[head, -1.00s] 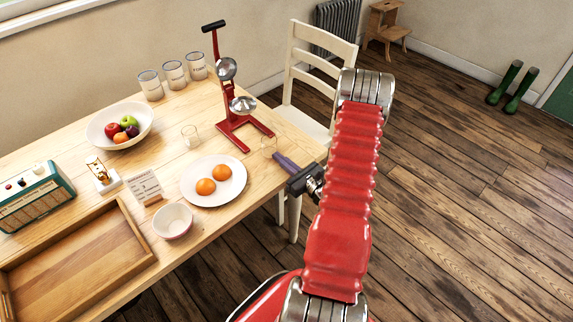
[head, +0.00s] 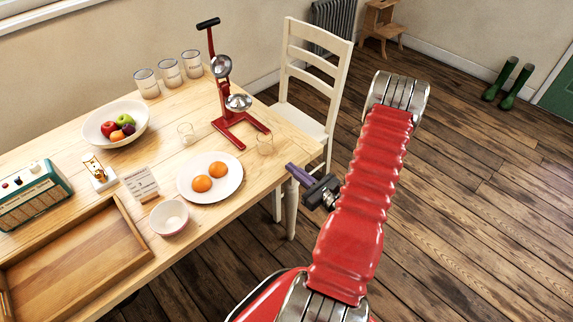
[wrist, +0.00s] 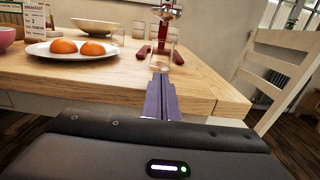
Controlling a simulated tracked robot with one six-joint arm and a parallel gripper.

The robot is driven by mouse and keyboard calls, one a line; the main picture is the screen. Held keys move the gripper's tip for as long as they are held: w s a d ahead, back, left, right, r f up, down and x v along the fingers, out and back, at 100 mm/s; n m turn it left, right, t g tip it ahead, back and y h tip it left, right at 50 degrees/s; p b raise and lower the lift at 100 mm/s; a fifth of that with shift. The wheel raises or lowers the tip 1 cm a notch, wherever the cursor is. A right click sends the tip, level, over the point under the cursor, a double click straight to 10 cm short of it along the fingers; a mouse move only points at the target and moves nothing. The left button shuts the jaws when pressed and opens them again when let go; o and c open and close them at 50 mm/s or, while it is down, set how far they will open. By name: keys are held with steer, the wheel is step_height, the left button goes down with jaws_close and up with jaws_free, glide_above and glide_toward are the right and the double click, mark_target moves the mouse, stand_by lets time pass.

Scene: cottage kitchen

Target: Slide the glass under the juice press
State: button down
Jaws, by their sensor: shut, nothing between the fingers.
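The red juice press (head: 231,105) stands on the table, with its black-tipped lever raised and its forked base toward me. One clear glass (head: 264,144) stands near the table's right edge, beside the right leg of the press base; it also shows in the wrist view (wrist: 163,50). A second clear glass (head: 186,133) stands left of the press. My gripper (head: 290,168) is shut and empty, just off the table's right edge and apart from the near glass. In the wrist view its purple fingers (wrist: 160,84) are together and point toward that glass.
A fruit bowl (head: 139,134), small pink-white bowl (head: 168,217), menu card (head: 141,183) and wooden tray (head: 75,267) are further left. A white chair (head: 317,60) stands behind the table's right end.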

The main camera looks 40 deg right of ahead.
steer(key=shift+s+a, duration=0.1)
steer(key=shift+s, duration=2.6)
steer(key=w+a+r+n+g+y, duration=0.3)
steer(key=a+r+n+y, duration=0.3)
steer(key=a, duration=0.3)
steer(key=w+a+r+n+g+y, duration=0.3)
steer(key=w+a+r+n+y, duration=0.15)
steer(key=a+r+n, duration=0.35)
steer(key=s+a+r+n+g+y, duration=0.1)
steer(key=s+a+n+g, duration=0.1)
steer(key=a+n+g, duration=0.3)
steer(key=s+a+r+n+g, duration=0.2)
steer(key=a+g, duration=0.1)
steer(key=a, duration=0.3)
steer(key=s+a+r+n+g+h, duration=0.35)
steer(key=s+a+n+h, duration=0.2)
steer(key=n, duration=0.25)
step_height(320, 180, up, 10)
steer(key=s+n+t+h, duration=0.2)
steer(key=n+t+h, duration=0.3)
steer(key=n, duration=0.2)
